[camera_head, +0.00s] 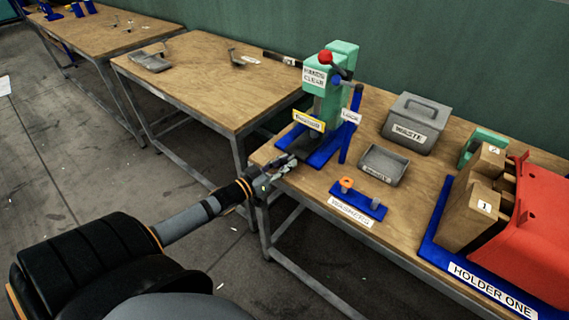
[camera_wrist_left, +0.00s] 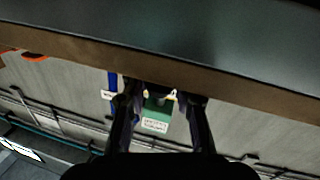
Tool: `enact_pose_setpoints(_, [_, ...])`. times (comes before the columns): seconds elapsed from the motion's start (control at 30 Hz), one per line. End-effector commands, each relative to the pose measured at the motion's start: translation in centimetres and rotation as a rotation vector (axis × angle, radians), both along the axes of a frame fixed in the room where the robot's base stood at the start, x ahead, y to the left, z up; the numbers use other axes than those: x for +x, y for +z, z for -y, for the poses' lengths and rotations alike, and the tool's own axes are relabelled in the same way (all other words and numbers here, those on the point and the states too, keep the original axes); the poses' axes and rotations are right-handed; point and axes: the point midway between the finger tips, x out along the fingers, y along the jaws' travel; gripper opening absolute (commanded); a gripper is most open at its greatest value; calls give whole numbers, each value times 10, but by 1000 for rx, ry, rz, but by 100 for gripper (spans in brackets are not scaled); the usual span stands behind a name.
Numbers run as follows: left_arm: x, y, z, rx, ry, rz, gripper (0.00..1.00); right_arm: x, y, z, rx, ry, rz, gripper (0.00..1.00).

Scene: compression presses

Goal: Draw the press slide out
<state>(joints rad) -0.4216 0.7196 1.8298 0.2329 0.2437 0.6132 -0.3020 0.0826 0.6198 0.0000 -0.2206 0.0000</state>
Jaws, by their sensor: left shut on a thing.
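The press is green, with a red knob (camera_head: 325,57) on top and a blue base (camera_head: 325,152) at the near left corner of the right-hand table. A yellow label hangs on its front, and a blue post (camera_head: 350,125) labelled "LOCK" stands beside it. My left gripper (camera_head: 285,164) is at the front of the base, at the table edge, shut on the press slide's front end, which the fingers mostly hide. In the left wrist view the fingers (camera_wrist_left: 161,98) point at the table edge, with the green press (camera_wrist_left: 156,116) between them. My right gripper is not in view.
A grey lidded box (camera_head: 410,122) marked "WASTE", a small grey tray (camera_head: 383,165) and a blue stand (camera_head: 358,200) with an orange ring are to the right.

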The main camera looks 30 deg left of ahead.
Motion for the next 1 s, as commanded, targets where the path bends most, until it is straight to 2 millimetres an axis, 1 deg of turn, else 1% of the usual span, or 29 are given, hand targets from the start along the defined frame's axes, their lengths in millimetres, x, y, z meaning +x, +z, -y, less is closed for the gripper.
enact_pose_setpoints(0.13, [-2,1,0,0,1,-2,0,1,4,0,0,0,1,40])
enact_pose_setpoints(0.17, [-4,2,-1,-1,1,-4,0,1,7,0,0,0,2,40])
enact_pose_setpoints(0.23, [-12,6,-1,-1,1,-6,0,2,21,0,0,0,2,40])
enact_pose_setpoints(0.37, [-41,10,-4,-1,3,-11,0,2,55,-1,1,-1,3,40])
enact_pose_setpoints(0.4, [-51,9,-5,-1,4,-12,0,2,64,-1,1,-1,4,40])
enact_pose_setpoints(0.5, [-77,7,-7,0,3,-10,0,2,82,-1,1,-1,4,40])
enact_pose_setpoints(0.6, [-94,4,-8,1,2,-7,0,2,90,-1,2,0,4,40])
enact_pose_setpoints(0.7, [-104,2,-8,2,1,-3,0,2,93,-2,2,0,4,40])
enact_pose_setpoints(1.0, [-106,-1,-9,1,1,-1,0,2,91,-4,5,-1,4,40])
